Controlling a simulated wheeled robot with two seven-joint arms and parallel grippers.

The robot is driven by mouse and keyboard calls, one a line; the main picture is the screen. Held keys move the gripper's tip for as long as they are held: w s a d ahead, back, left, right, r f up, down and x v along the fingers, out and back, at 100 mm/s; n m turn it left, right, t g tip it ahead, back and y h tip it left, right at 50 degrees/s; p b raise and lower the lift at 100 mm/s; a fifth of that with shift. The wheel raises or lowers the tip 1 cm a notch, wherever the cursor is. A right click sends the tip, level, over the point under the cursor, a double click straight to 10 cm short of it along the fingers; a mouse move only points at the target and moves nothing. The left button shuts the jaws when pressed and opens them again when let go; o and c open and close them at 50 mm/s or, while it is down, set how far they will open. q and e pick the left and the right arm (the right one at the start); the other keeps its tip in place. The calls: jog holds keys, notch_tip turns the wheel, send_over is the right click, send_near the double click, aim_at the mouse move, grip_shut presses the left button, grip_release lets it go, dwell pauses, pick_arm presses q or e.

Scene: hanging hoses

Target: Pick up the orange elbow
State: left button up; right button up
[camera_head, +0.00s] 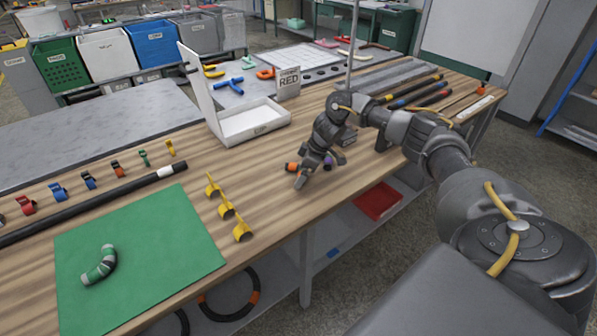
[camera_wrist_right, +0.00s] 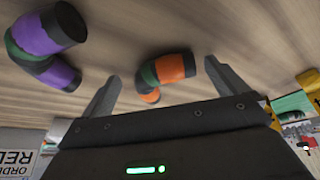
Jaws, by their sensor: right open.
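The orange elbow (camera_wrist_right: 175,68) is a short bent pipe piece with orange bands, a green band and a dark end. It lies on the wooden bench, and in the head view it shows partly (camera_head: 292,166) beside my right gripper (camera_head: 318,168). In the right wrist view my right gripper (camera_wrist_right: 161,72) is open, with the elbow in view between and just beyond its fingertips. Nothing is held. A purple elbow (camera_wrist_right: 45,45) with green and dark parts lies to the left in the wrist view. My left gripper is not in view.
A green mat (camera_head: 150,250) carries a green elbow (camera_head: 100,266). Dark rods lie at the right.

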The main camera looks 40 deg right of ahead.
jog(key=c, duration=1.1)
